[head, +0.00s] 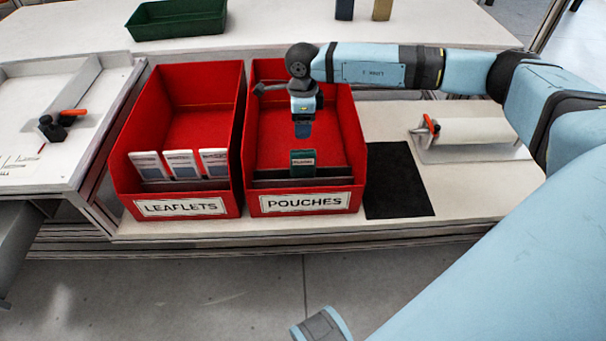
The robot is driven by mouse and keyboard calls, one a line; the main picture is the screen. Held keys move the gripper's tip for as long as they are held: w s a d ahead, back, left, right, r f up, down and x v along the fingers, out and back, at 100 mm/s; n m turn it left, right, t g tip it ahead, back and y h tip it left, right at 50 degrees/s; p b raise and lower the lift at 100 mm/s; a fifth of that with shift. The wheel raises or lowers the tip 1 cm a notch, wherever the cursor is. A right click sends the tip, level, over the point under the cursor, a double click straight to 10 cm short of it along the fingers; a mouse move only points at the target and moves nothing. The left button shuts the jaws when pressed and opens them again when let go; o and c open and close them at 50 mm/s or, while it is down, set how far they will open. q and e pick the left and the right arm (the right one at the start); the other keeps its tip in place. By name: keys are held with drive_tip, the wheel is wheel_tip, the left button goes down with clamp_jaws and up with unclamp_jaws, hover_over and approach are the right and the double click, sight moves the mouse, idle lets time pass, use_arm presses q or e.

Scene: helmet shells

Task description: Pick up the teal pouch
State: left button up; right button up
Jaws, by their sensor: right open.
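A dark teal pouch (303,163) stands upright near the front of the red bin labelled POUCHES (359,185). Flat dark pieces lie on either side of it, along the bin's front. My right gripper (303,130) points down inside the outline of this bin, above and a little behind the pouch. It is open, and a small gap shows between its fingertips and the pouch's top. The fingers overlap in this view, so their spread is hard to see. My left gripper is not in view.
The LEAFLETS bin (120,168) stands close on the left, with several leaflets inside. A black mat (398,180) lies right of the POUCHES bin. Farther right is a white roll (470,131) on a holder. A green tray (178,18) sits at the back.

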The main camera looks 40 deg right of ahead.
sight(303, 151)
drive_tip(key=f, duration=0.5)
drive_tip(key=f+b, duration=0.1)
drive_tip(key=f, duration=0.2)
drive_tip(key=shift+d, duration=0.25)
drive_tip(key=shift+a+f+b, duration=0.1)
drive_tip(key=shift+f+b, duration=0.7)
drive_tip(key=shift+f, duration=2)
drive_tip(key=c, duration=1)
